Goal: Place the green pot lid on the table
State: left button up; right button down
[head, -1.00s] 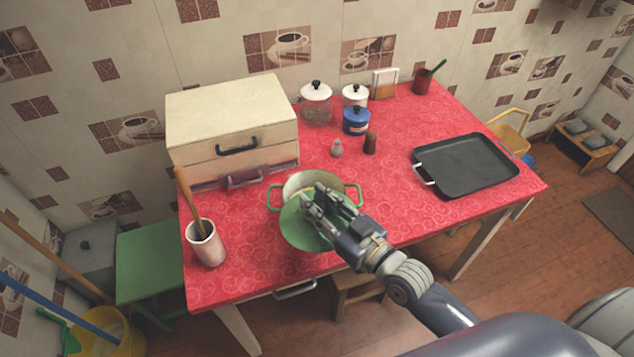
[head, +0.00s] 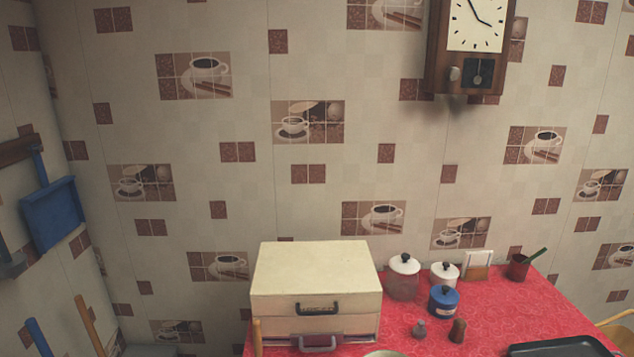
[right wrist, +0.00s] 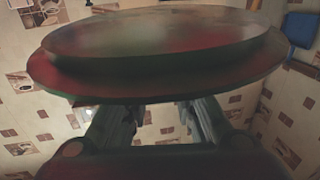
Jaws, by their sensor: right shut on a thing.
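The green pot lid (right wrist: 150,85) fills the upper part of the right wrist view, seen edge-on with dull red reflections on it. My right gripper (right wrist: 165,112) is shut on the lid, with its two fingers reaching up to the lid's near side. The exact grip point is hidden. The red patterned table (head: 555,300) shows along the bottom of the head view. Only a sliver of the pot's rim (head: 384,353) shows at the bottom edge there. Neither gripper shows in the head view.
A cream bread box (head: 315,270) stands on the table's left. Several jars, including a blue one (head: 443,300), stand right of it, with two shakers in front. A dark tray (head: 555,347) lies at the lower right. A wall clock (head: 475,30) hangs above.

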jog(key=s+d+m+h, duration=0.1)
jog(key=s+d+r+h, duration=0.1)
jog(key=d, duration=0.1)
jog(key=s+d+m+h, duration=0.1)
jog(key=h, duration=0.1)
jog(key=shift+d+r+m, duration=0.25)
jog(key=shift+r+m, duration=0.05)
jog(key=shift+r, duration=0.05)
jog(key=shift+w, duration=0.1)
jog(key=shift+w+a, duration=0.1)
jog(key=shift+a, duration=0.15)
jog(key=w+a+f+n+y, duration=0.1)
jog(key=a+y, duration=0.1)
jog(key=w+a+f+n+y, duration=0.1)
jog(key=w+n+y, duration=0.1)
jog(key=w+a+f+n+y, duration=0.1)
jog(key=w+a+y, duration=0.1)
jog(key=shift+a+f+g, duration=0.3)
jog(key=shift+g, duration=0.1)
jog(key=shift+w+a+f+n+y, duration=0.1)
jog(key=shift+w+f+n+y, duration=0.4)
jog(key=shift+y, duration=0.3)
